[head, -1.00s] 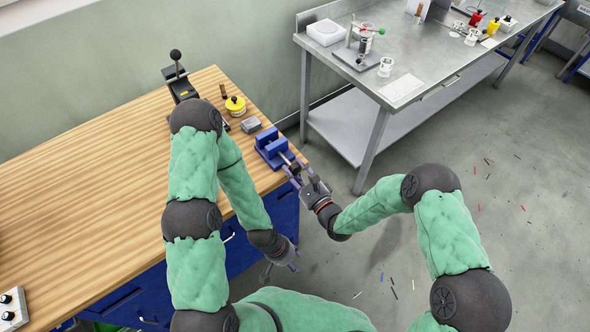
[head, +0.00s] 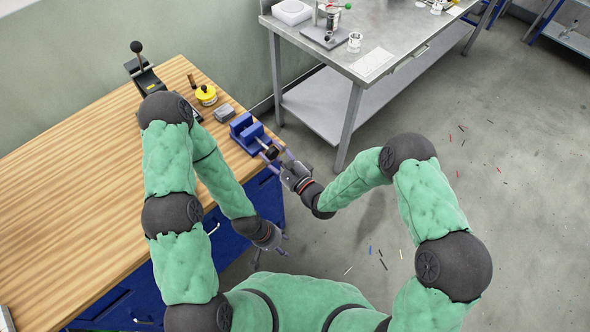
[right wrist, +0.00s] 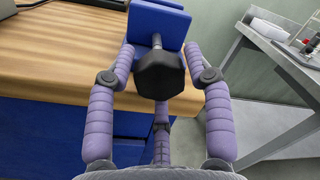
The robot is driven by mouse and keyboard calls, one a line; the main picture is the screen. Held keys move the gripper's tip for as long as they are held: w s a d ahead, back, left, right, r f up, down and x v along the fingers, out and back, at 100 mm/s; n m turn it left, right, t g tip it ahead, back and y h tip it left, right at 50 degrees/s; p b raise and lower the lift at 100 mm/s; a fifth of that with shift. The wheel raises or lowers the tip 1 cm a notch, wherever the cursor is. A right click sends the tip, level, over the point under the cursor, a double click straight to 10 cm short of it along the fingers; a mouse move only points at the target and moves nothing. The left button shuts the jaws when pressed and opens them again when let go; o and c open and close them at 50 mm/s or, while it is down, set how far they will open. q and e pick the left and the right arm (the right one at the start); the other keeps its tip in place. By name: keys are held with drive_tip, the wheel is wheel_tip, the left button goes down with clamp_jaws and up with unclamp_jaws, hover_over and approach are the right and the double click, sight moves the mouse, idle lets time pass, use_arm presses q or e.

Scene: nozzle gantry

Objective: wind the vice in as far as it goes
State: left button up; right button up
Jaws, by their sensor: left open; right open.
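The blue vice (head: 248,132) sits at the right end of the wooden bench; its blue body also shows in the right wrist view (right wrist: 158,22). A metal screw runs out of it to a black knob (right wrist: 160,75), which also shows in the head view (head: 271,153). My right gripper (head: 276,158) is open at the knob. In the right wrist view its purple fingers (right wrist: 163,72) stand on either side of the knob, apart from it. My left gripper (head: 281,245) is open and empty, low beside the bench's front. The gap between the vice jaws is not clear.
On the wooden bench (head: 80,180) behind the vice are a grey block (head: 224,113), a yellow round tin (head: 206,95) and a black lever press (head: 143,70). A steel table (head: 375,40) stands at the back right. The floor between is open, with small scraps.

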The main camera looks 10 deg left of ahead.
drive_tip(key=n+b, duration=0.1)
drive_tip(key=n, duration=0.6)
drive_tip(key=shift+y, duration=0.3)
drive_tip(key=n, duration=0.4)
drive_tip(key=shift+g, duration=0.3)
drive_tip(key=n, duration=0.3)
drive_tip(key=shift+r, duration=0.1)
drive_tip(key=n, duration=0.6)
drive_tip(key=shift+g+p, duration=0.3)
drive_tip(key=shift+g, duration=0.1)
drive_tip(key=n+p, duration=0.1)
drive_tip(key=n, duration=0.5)
drive_tip(key=shift+r+n+g+p, duration=0.1)
drive_tip(key=shift+n+g+p, duration=0.2)
drive_tip(key=shift+n+p, duration=0.1)
drive_tip(key=shift+s+d, duration=0.15)
drive_tip(key=shift+d, duration=0.2)
use_arm(q)
wheel_tip(320, 180, up, 2)
drive_tip(key=shift+r+p, duration=0.15)
drive_tip(key=shift+p, duration=0.35)
use_arm(e)
drive_tip(key=v, duration=1)
drive_tip(key=shift+s, duration=0.1)
